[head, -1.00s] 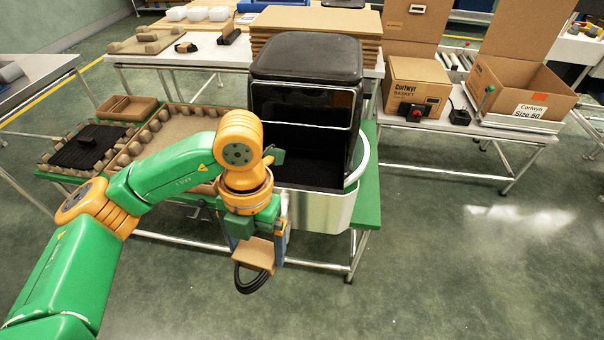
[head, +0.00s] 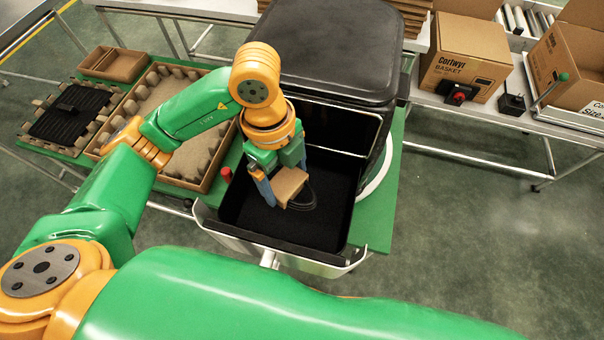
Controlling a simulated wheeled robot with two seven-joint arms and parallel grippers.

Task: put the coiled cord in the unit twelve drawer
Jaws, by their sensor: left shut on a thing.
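The coiled cord (head: 308,203) is a thin dark coil in a brown cardboard sleeve (head: 289,186). My left gripper (head: 280,185) is shut on it, with a blue finger beside the sleeve. The unit's drawer (head: 320,263), a black basket with a silver front, is pulled out of the black fryer (head: 320,55). The gripper and cord are over the drawer's dark inside, within its outline. I cannot tell whether the cord touches the floor. No unit number is legible. My right gripper is not in view.
Left of the drawer are a cardboard tray with moulded edges (head: 192,185), a black grille (head: 70,118) and a small open box (head: 113,65). A red knob (head: 226,172) stands close to the drawer's left side. Corlwyr boxes (head: 462,50) stand on the right bench.

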